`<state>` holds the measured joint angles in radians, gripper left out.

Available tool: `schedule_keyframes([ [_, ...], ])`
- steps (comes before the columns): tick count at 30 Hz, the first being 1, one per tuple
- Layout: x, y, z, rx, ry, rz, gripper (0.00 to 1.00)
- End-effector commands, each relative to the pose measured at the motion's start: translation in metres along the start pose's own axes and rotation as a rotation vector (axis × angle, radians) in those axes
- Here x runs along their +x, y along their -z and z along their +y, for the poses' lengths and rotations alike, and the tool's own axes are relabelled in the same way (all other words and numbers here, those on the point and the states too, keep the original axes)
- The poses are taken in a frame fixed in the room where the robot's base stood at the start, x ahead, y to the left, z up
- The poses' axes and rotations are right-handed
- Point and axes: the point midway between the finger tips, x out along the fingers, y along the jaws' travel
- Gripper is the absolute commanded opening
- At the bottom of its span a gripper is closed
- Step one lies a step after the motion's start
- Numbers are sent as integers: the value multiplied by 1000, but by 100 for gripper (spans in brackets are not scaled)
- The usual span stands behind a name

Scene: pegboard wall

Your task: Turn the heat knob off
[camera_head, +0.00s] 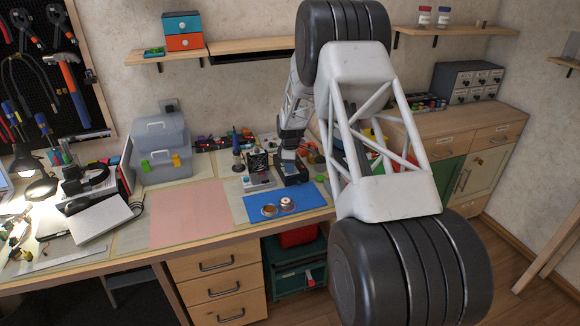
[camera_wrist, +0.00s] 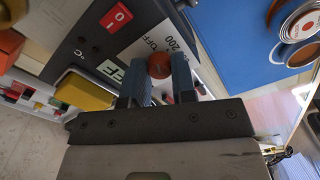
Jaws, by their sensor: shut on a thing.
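The heat knob (camera_wrist: 160,65) is small, round and orange-red. It sits on a pale panel printed "OFF" and "200" on a dark heating station (camera_wrist: 85,45). In the wrist view my gripper (camera_wrist: 158,70) has its two blue-grey fingers on either side of the knob, shut on it. The knob's pointer mark is not readable, so I cannot tell its setting. The station has a red rocker switch (camera_wrist: 117,17) and a small display (camera_wrist: 110,70). In the head view my gripper (camera_head: 289,153) is down at the dark station (camera_head: 294,174) on the bench, and the knob is hidden.
A blue mat (camera_head: 310,200) with round tins (camera_head: 287,204) lies in front of the station. A small fan unit (camera_head: 258,163) stands just left. A yellow object (camera_wrist: 84,91) is close to my fingers in the wrist view. The pink mat (camera_head: 190,212) is clear.

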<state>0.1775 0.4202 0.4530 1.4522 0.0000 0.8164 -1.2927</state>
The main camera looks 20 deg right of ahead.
Motion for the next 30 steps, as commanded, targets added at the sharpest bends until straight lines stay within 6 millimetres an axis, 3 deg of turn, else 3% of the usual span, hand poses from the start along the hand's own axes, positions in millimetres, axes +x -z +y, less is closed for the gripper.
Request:
schedule_keyframes([
  [9,-1,0,0,-170,-1,0,1],
  [26,-1,0,0,-209,-1,0,1],
  [27,-1,0,0,-209,-1,0,31],
  [30,-1,0,0,-209,-1,0,46],
])
